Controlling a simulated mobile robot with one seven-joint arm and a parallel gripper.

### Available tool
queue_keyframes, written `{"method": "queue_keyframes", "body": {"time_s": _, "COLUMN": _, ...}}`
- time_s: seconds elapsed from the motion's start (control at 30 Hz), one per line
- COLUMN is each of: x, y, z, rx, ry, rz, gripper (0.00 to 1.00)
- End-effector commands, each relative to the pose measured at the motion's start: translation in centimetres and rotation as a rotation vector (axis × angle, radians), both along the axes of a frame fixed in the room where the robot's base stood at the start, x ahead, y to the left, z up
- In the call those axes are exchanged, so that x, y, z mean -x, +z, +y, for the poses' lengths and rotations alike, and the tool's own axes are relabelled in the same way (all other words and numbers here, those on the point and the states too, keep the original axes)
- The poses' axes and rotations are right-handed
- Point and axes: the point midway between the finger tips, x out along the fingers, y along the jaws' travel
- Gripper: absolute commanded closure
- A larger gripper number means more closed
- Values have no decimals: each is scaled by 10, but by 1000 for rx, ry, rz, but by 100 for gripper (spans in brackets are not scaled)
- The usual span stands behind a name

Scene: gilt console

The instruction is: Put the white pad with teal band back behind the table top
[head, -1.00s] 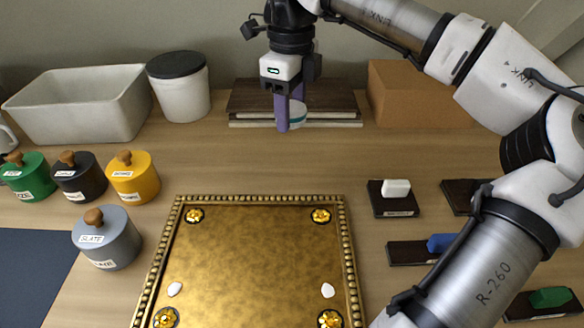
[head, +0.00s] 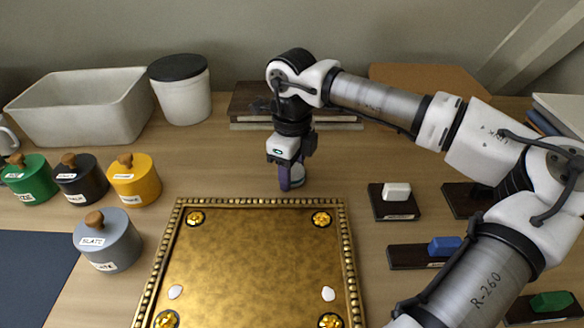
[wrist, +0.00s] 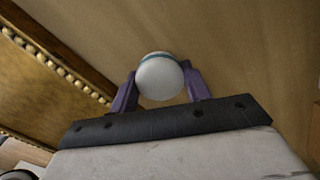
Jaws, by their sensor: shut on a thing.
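The white pad with teal band (wrist: 160,78) is between the purple fingers of my gripper (wrist: 160,90) in the wrist view, and my gripper is shut on it. In the head view my gripper (head: 291,178) points down just behind the far edge of the gilt table top (head: 262,262), and the pad (head: 298,178) shows partly behind a finger. I cannot tell whether the pad touches the wood. The table top has a beaded rim and gold rosettes near its corners, with white spots on its face.
Lidded pots, green, black, yellow (head: 134,180) and grey (head: 107,239), stand at left. Behind are a white bin (head: 85,105), a canister (head: 181,90) and dark boards (head: 250,103). Blocks on dark stands, one white (head: 397,191), one blue (head: 444,245), lie at right. Bare wood surrounds my gripper.

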Motion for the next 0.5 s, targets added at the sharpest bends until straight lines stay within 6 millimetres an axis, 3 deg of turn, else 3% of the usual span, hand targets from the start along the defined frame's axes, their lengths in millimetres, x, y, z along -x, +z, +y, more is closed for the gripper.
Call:
{"method": "queue_keyframes", "body": {"time_s": 0.2, "x": 0, "y": -4, "z": 0, "rx": 0, "ry": 0, "rz": 0, "gripper": 74}}
{"method": "queue_keyframes", "body": {"time_s": 0.23, "x": 0, "y": -4, "z": 0, "rx": 0, "ry": 0, "rz": 0, "gripper": 51}}
{"method": "queue_keyframes", "body": {"time_s": 0.4, "x": 0, "y": -3, "z": 0, "rx": 0, "ry": 0, "rz": 0, "gripper": 31}}
{"method": "queue_keyframes", "body": {"time_s": 0.5, "x": 0, "y": -3, "z": 0, "rx": 0, "ry": 0, "rz": 0, "gripper": 31}}
